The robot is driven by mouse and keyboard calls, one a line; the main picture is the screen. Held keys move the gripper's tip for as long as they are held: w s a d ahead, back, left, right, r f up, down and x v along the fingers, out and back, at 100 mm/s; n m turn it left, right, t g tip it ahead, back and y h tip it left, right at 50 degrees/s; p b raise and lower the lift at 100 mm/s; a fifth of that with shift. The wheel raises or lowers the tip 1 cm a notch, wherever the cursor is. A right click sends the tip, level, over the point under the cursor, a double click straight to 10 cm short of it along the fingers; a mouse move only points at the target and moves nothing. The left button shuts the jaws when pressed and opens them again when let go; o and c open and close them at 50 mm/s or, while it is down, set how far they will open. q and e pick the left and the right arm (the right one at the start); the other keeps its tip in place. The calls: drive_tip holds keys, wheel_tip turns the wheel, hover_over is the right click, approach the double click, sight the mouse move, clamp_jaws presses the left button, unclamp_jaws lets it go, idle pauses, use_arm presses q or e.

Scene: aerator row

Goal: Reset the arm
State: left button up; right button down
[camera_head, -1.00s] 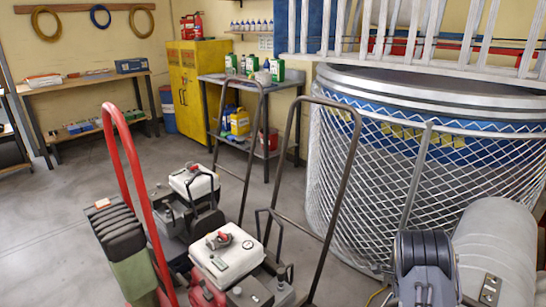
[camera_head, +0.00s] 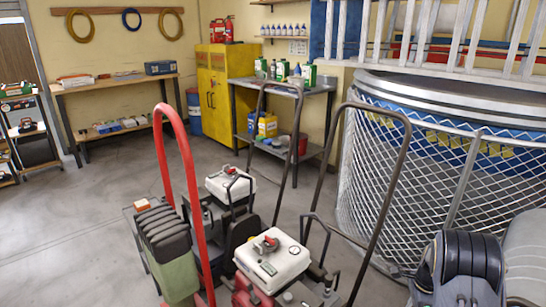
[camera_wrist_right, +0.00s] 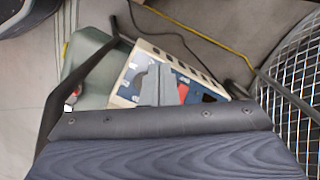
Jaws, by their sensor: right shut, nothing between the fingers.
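My right arm (camera_head: 465,268) shows at the lower right of the head view, with dark rounded links in front of the mesh cage. Its gripper is outside that view. In the right wrist view, my right gripper (camera_wrist_right: 158,84) has its grey fingers together, with nothing held. Behind the fingers is a machine (camera_wrist_right: 198,70) with a pale casing and a blue and red face; I cannot tell whether they touch. My left gripper is in neither view.
Aerators with a red handle (camera_head: 186,190) and dark handles (camera_head: 384,205) fill the middle foreground. A mesh cage (camera_head: 410,185) stands close at right. A yellow cabinet (camera_head: 213,95) and workbench (camera_head: 115,84) are at the back. Floor (camera_head: 75,220) at left is clear.

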drive_tip(key=s+a+r+n+t+y, duration=0.15)
drive_tip(key=s+a+r+n, duration=0.35)
drive_tip(key=r, duration=0.5)
drive_tip(key=s+a+r+n+t+y, duration=0.1)
drive_tip(key=s+a+r+n+t, duration=0.15)
drive_tip(key=s+a+r, duration=0.55)
drive_tip(key=s+a+r+n+t, duration=0.1)
drive_tip(key=s+a+r+n, duration=0.2)
drive_tip(key=s+a+n, duration=0.4)
drive_tip(key=s+a+r+n, duration=0.3)
drive_tip(key=s+a+n, duration=0.15)
drive_tip(key=s, duration=0.35)
wheel_tip(320, 180, up, 13)
drive_tip(key=p, duration=1.3)
drive_tip(key=shift+s+d+f+n, duration=0.2)
drive_tip(key=shift+d+n, duration=0.1)
drive_tip(key=shift+d, duration=0.1)
drive_tip(key=shift+y, duration=0.25)
